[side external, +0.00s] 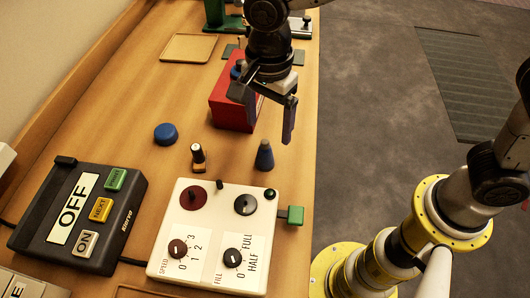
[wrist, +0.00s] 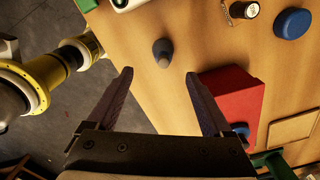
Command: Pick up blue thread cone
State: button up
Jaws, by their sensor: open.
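The blue thread cone (side external: 264,156) stands upright on the wooden table near its right edge, just above the white control panel in the side view. In the wrist view the cone (wrist: 162,50) shows from above, ahead of the fingers and roughly centred between them, with a greyish top. My gripper (side external: 268,118) is open and empty, above the table and apart from the cone, beyond it in the side view. Its two spread fingers also show in the wrist view (wrist: 160,88). Nothing hides the cone.
A red box (side external: 232,112) stands close beside my gripper. The white control panel (side external: 215,268) with knobs is close to the cone. The table's right edge is near.

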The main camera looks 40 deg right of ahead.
aim_at(265, 147)
notch_tip(265, 147, down, 4)
jog(key=shift+r, duration=0.1)
jog(key=shift+w+a+f, duration=0.1)
jog(key=shift+a+f, duration=0.05)
jog(key=shift+f, duration=1.15)
jog(key=shift+w+a+f, duration=0.1)
jog(key=shift+a+f, duration=0.05)
jog(key=shift+f, duration=1.15)
grip_shut()
